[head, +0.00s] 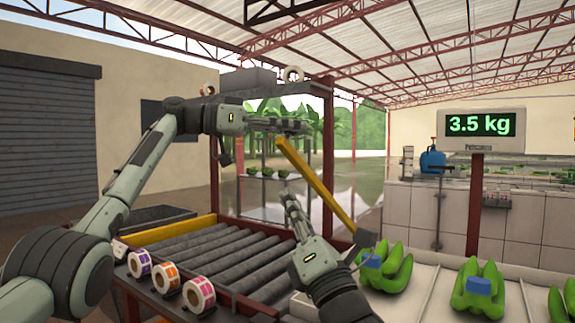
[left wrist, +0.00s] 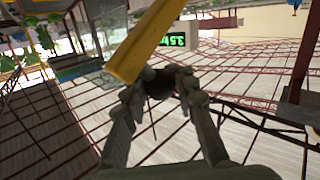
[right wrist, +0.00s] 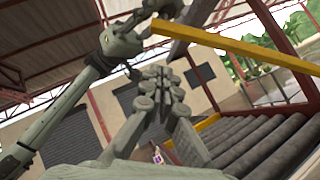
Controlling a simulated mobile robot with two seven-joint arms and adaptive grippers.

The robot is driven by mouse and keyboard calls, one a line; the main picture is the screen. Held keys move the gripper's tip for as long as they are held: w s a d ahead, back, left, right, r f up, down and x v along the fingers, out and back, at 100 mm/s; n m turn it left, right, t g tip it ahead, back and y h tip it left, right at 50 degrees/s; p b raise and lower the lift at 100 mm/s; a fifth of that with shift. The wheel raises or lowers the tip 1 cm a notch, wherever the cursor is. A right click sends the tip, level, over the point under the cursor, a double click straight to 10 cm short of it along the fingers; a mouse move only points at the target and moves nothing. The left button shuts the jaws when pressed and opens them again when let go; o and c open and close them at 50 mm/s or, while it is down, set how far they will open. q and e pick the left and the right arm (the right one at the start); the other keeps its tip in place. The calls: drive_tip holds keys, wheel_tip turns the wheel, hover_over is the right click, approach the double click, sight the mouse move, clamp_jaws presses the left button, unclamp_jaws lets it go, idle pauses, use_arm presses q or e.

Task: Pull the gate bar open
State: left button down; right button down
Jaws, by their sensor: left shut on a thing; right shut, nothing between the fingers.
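The yellow gate bar (head: 318,187) slants from its upper left end, at my left gripper (head: 303,128), down to the right near a dark block. My left gripper is shut on a dark round knob (left wrist: 158,84) at the bar's end; in the left wrist view the bar (left wrist: 145,40) runs up from it. In the right wrist view the bar (right wrist: 240,48) crosses the upper right, with my left gripper at its left end. My right gripper (head: 290,198) is shut and empty, left of and below the bar, apart from it. The bar's lower end is partly hidden.
A roller conveyor (head: 215,255) lies below the bar, with label rolls (head: 168,277) along its front edge. Green banana bunches (head: 480,290) lie at the right on a pale surface. A red post (head: 328,150) stands behind the bar. A scale display (head: 480,124) reads 3.5 kg.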

use_arm(q)
drive_tip(key=shift+w+a, duration=0.1)
drive_tip(key=shift+a, duration=0.15)
drive_tip(key=shift+r, duration=0.1)
use_arm(e)
drive_tip(key=w+r, duration=0.5)
drive_tip(key=r, duration=0.1)
drive_tip(key=shift+w+a, duration=0.2)
drive_tip(key=shift+w, duration=0.2)
drive_tip(key=shift+r, duration=0.1)
